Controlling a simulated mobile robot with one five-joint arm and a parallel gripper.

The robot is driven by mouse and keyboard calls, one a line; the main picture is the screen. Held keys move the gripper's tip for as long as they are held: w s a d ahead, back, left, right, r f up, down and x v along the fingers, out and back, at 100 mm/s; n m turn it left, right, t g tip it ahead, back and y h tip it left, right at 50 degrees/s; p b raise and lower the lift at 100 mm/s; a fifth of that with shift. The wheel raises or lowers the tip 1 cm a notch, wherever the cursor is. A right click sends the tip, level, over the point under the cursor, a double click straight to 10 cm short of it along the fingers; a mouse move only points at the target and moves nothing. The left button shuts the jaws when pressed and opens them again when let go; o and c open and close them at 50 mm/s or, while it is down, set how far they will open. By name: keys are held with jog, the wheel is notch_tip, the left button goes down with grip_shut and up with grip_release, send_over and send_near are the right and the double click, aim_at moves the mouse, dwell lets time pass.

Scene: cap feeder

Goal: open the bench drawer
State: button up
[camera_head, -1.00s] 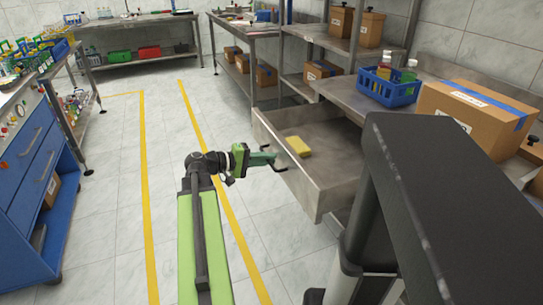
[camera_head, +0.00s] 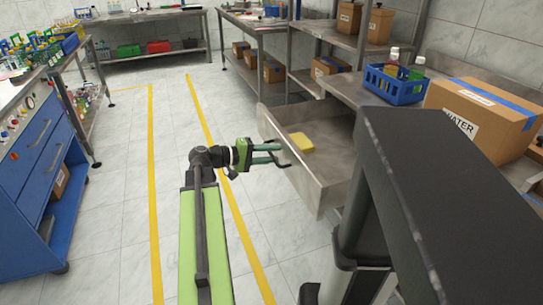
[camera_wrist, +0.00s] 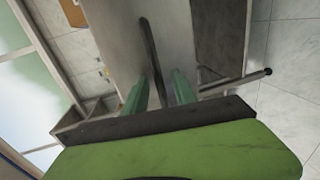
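The bench drawer (camera_head: 335,186) is a grey metal box pulled out from under the bench top (camera_head: 344,90). A yellow block (camera_head: 301,143) lies inside it. Its dark handle (camera_head: 281,158) is on the drawer front, facing my gripper. My gripper (camera_head: 270,154) is at the handle with its two green fingers spread apart. In the wrist view, the fingers (camera_wrist: 157,88) stand on either side of a dark bar (camera_wrist: 150,50), with gaps showing beside it. The bar appears to be the handle, in front of the grey drawer front (camera_wrist: 116,40).
A blue basket (camera_head: 392,86) with bottles and a cardboard box (camera_head: 478,118) stand on the bench. A blue cabinet (camera_head: 40,160) is at the left. The tiled floor between, with yellow lines, is clear.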

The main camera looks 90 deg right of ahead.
jog(key=p+v, duration=0.3)
jog(key=v, duration=1.4)
jog(key=shift+w, duration=0.2)
jog(key=shift+w+a, duration=0.1)
jog(key=w+a+f+n+t+h, duration=0.1)
jog(key=w+a+f+n+t, duration=0.15)
jog(key=w+a, duration=0.55)
jog(key=w+a+f+n+t+h, duration=0.2)
jog(key=w+a+t, duration=0.15)
jog(key=w, duration=0.85)
jog(key=w+a+f+n+t+h, duration=0.1)
jog(key=w+a+f+n+t, duration=0.15)
jog(key=w+a, duration=0.6)
jog(key=w+a+f+n+t+y, duration=0.2)
jog(key=w+a+f+y, duration=0.15)
jog(key=a, duration=0.85)
jog(key=w+a+f+n+t+y, duration=0.25)
jog(key=w+a+f, duration=0.2)
jog(key=a, duration=0.85)
jog(key=w+a+f+n+t+y, duration=0.15)
jog(key=w+a+f+y, duration=0.3)
jog(key=a, duration=0.75)
notch_tip(320, 180, up, 28)
jog(key=p, duration=2.8)
jog(key=shift+w+a, duration=0.2)
jog(key=shift+a, duration=0.1)
